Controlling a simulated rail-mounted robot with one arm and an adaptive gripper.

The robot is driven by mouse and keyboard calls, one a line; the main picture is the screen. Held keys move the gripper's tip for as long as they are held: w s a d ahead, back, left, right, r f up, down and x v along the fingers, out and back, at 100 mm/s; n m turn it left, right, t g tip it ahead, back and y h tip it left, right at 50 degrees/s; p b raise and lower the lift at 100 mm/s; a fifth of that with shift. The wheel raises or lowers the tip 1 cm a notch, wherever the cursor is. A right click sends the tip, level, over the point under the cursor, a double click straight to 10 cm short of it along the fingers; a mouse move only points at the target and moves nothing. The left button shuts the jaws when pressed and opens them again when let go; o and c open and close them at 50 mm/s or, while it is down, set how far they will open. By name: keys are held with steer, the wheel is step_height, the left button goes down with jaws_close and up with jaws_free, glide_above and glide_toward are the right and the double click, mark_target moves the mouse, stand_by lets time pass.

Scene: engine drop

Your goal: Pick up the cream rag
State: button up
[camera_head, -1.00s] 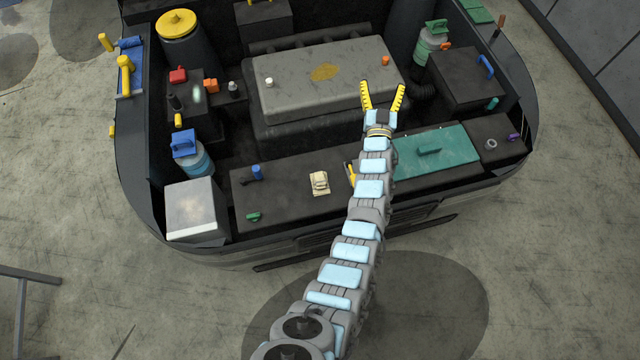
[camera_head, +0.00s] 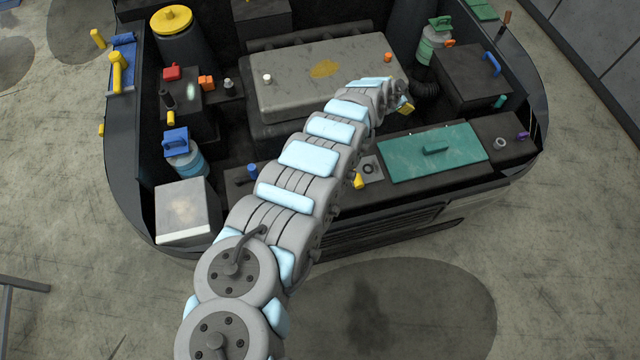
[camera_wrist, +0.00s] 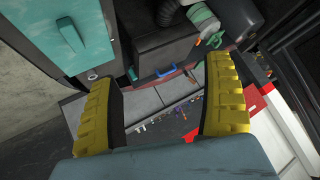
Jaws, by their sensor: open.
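The cream rag is not visible in either current view. My arm crosses the dark front ledge in the head view and covers the spot where the rag lay a second ago. My gripper (camera_wrist: 157,72) shows in the wrist view with two yellow ribbed fingers spread wide and nothing between them. In the head view my gripper (camera_head: 405,107) is mostly hidden by the arm's end, with a bit of yellow showing near the right end of the grey engine block.
A teal panel (camera_head: 410,157) lies right of my arm on the front ledge. The grey engine block (camera_head: 285,85) is behind it. A white-topped box (camera_head: 182,212) stands at the left front. A blue-handled bottle (camera_head: 184,158) stands behind that box.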

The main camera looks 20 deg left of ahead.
steer(key=s+a+f+m+g+y+b, duration=0.1)
steer(key=s+a+f+g, duration=0.15)
steer(key=s+a, duration=0.4)
steer(key=s+a+f+m+g+b, duration=0.1)
steer(key=s+a+m+g+b, duration=0.2)
steer(key=s, duration=0.6)
steer(key=s+a+f+g+y, duration=0.1)
steer(key=s+a+f+g, duration=0.1)
steer(key=s+a+g, duration=0.45)
steer(key=shift+s+d+f+t+b, duration=0.25)
steer(key=shift+f+t, duration=0.2)
steer(key=shift+f, duration=1.7)
steer(key=shift+s+d+f+t+b, duration=0.15)
steer(key=shift+f+t+b, duration=0.3)
steer(key=shift+f, duration=1.75)
steer(key=shift+s+d+f+t+b, duration=0.25)
steer(key=shift+f+t, duration=0.25)
steer(key=shift+f, duration=1.65)
steer(key=shift+s+a+f, duration=0.1)
steer(key=shift+s+f, duration=0.05)
steer(key=shift+f, duration=2.05)
steer(key=shift+c, duration=0.3)
steer(key=c, duration=1.2)
